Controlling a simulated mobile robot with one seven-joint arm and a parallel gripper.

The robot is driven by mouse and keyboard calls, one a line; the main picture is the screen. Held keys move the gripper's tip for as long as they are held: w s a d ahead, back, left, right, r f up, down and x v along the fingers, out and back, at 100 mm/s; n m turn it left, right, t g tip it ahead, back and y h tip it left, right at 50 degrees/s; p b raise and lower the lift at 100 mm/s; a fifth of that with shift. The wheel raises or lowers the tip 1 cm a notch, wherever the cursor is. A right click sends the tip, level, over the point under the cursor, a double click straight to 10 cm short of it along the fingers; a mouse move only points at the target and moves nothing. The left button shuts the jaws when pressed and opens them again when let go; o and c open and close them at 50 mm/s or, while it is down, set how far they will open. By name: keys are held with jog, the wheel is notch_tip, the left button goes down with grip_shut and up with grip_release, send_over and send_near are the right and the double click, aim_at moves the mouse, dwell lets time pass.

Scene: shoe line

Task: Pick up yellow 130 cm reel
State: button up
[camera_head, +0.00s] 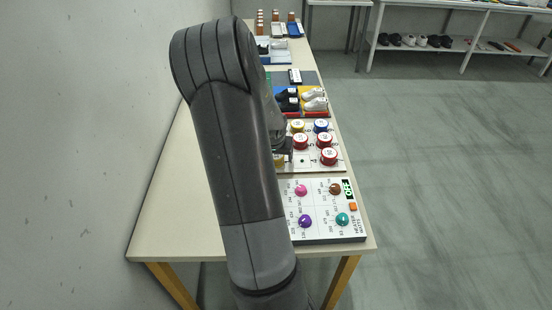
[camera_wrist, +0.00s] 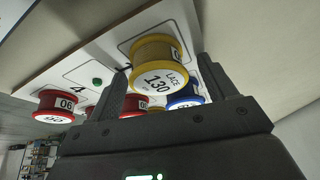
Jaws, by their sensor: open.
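The yellow reel marked "LACE 130" (camera_wrist: 158,62) stands on a numbered white board in the wrist view. My gripper (camera_wrist: 165,88) is open, with one finger on each side of this reel. The fingers look apart from its sides, but contact is hard to judge. In the head view my gripper (camera_head: 284,150) is over the near left part of the reel board, mostly hidden by my arm. Another yellow reel (camera_head: 298,125) shows farther back; its label is too small to read.
Red reels (camera_head: 329,157) and a blue reel (camera_head: 321,126) stand close by on the board (camera_head: 315,166). A bare green peg (camera_wrist: 97,81) is beside the yellow reel. A panel with coloured knobs (camera_head: 325,222) lies nearer; shoes (camera_head: 314,100) stand behind. A wall is left, open floor right.

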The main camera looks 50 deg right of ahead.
jog(key=shift+c, duration=0.4)
jog(key=c, duration=1)
jog(key=shift+r, duration=0.1)
